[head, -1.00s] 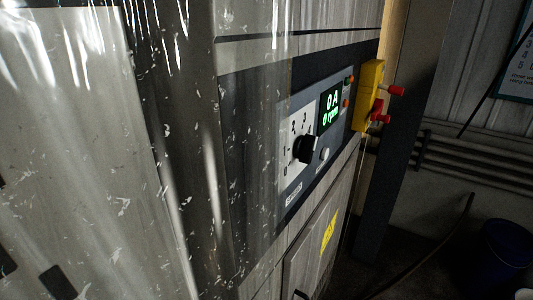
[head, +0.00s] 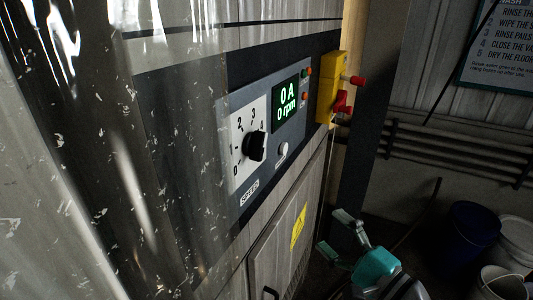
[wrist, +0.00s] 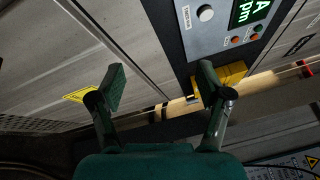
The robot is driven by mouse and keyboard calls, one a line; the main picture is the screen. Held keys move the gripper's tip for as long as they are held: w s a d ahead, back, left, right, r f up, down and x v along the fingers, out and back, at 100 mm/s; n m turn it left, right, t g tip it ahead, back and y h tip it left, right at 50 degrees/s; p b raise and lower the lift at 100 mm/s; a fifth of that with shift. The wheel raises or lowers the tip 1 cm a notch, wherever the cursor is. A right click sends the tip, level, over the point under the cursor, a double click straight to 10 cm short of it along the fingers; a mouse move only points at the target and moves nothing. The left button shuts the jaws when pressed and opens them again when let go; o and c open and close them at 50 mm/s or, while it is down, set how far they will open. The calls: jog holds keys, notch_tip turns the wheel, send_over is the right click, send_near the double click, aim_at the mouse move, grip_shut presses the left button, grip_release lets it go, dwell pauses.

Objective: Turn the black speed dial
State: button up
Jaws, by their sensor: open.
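The black speed dial (head: 256,147) sits on a white scale plate on the grey control panel (head: 224,107), above the SPEED label. A green display (head: 287,99) beside it reads 0 A and 0 rpm. My gripper (head: 338,233) is at the lower right of the head view, apart from the panel and below and right of the dial. In the wrist view my gripper (wrist: 162,85) is open, with nothing between its fingers. The wrist view shows the panel's display and white knob (wrist: 205,13) at the top; the dial is out of that frame.
A yellow box (head: 327,88) with red knobs juts out right of the panel. A clear plastic curtain (head: 110,170) hangs at the left. Blue (head: 470,228) and white (head: 517,240) buckets stand on the floor at the right. A yellow sticker (head: 299,227) marks the cabinet below.

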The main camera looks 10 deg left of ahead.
notch_tip(320, 180, up, 10)
jog(key=a+n+g+y, duration=0.2)
jog(key=g+y, duration=0.1)
jog(key=n+g+y, duration=0.2)
jog(key=g, duration=0.3)
send_near(263, 147)
jog(key=x, duration=0.9)
jog(key=shift+w+a, duration=0.2)
jog(key=shift+a, duration=0.05)
jog(key=c, duration=1.2)
